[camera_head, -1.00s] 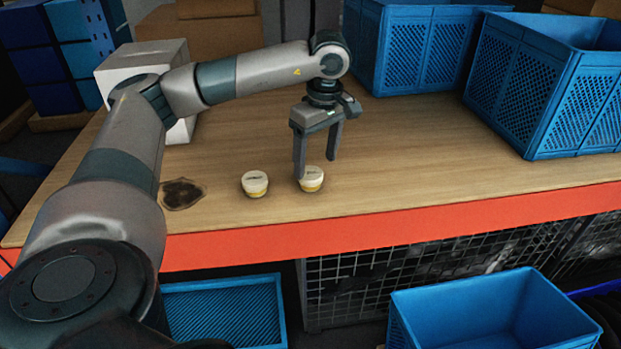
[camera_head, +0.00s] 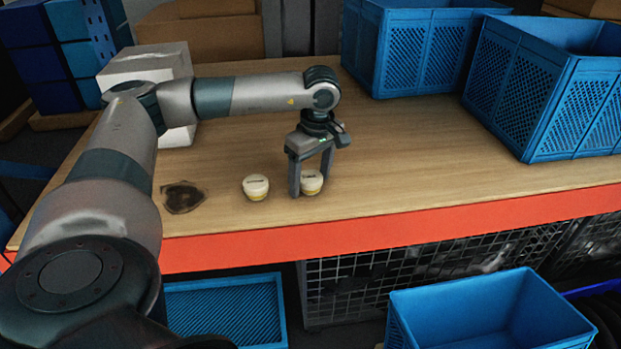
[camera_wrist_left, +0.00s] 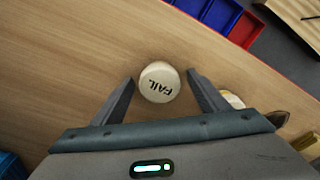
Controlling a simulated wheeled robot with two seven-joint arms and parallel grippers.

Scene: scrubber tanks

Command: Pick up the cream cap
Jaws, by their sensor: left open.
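Two cream caps with yellowish lower bands stand on the wooden table near its front edge. One cream cap (camera_head: 312,182) is at the left gripper and the other cream cap (camera_head: 256,187) is to its left. My left gripper (camera_head: 310,184) is open and points down, with its fingers on either side of the right-hand cap. In the left wrist view this cap (camera_wrist_left: 159,82) has "FAIL" on its top and lies between the open fingertips, with gaps on both sides. The other cap (camera_wrist_left: 233,99) is partly hidden behind the right finger. My right gripper is out of view.
A dark stain or patch (camera_head: 182,197) lies on the table left of the caps. Blue crates (camera_head: 545,95) stand at the back right, and a white box (camera_head: 150,70) at the back left. The red table edge (camera_head: 420,218) runs in front. Table right of the gripper is clear.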

